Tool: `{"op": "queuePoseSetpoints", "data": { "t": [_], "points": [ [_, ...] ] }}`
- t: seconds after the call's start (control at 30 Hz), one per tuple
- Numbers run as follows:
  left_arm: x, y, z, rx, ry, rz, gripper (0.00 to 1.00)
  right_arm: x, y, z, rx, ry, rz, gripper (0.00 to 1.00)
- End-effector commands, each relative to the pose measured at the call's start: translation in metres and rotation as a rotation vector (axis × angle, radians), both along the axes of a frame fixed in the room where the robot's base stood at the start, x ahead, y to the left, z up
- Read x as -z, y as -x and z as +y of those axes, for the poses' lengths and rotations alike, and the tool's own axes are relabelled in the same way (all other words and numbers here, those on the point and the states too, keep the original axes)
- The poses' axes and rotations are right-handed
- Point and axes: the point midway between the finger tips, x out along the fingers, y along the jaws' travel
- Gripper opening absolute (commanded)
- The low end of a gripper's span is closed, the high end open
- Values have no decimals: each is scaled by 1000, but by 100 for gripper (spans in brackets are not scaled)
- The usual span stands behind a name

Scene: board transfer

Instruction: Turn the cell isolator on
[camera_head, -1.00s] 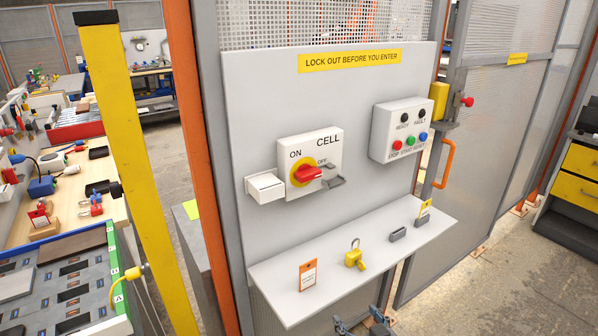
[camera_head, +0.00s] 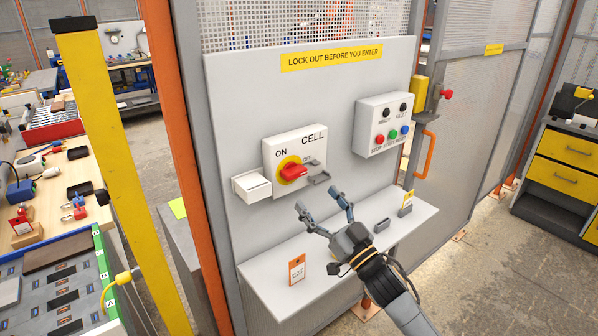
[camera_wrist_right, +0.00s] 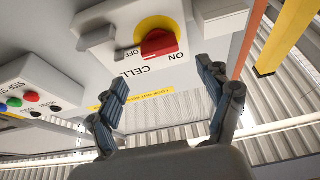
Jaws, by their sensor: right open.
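The cell isolator (camera_head: 272,150) is a white box on the grey panel, marked ON, OFF and CELL. Its red handle (camera_head: 296,173) sits on a yellow disc and points right, toward the OFF mark. The isolator's red handle also shows in the right wrist view (camera_wrist_right: 158,43), upside down. A grey tab (camera_head: 319,179) sticks out beside the handle. My right gripper (camera_head: 318,199) is open and empty, below and a little right of the handle, apart from it. Its two fingers show in the right wrist view (camera_wrist_right: 162,80) with the handle beyond them. My left gripper is out of view.
A white box (camera_head: 251,186) juts out left of the isolator. A push-button box (camera_head: 382,125) is to the right. The shelf (camera_head: 262,272) below holds an orange tag (camera_head: 297,269) and small grey items. A yellow post (camera_head: 115,150) stands at the left.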

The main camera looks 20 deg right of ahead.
Motion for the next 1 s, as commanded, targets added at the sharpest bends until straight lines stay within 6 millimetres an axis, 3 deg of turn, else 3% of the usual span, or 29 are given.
{"op": "queuePoseSetpoints", "data": {
  "t": [0.03, 0.2, 0.4, 0.8, 0.87, 1.0],
  "points": [
    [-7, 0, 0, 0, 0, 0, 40, -10, -11, 4, 1, -1, -3, 79],
    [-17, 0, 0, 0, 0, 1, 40, -21, -41, 14, 1, 1, 0, 79],
    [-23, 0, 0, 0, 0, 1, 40, -29, -63, 23, 2, -1, 0, 79],
    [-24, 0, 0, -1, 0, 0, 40, -30, -70, 26, 1, 1, 2, 79],
    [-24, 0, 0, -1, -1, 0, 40, -30, -70, 26, 1, 1, 2, 71],
    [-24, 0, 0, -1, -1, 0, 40, -30, -70, 25, 1, 1, 2, 43]
  ]
}}
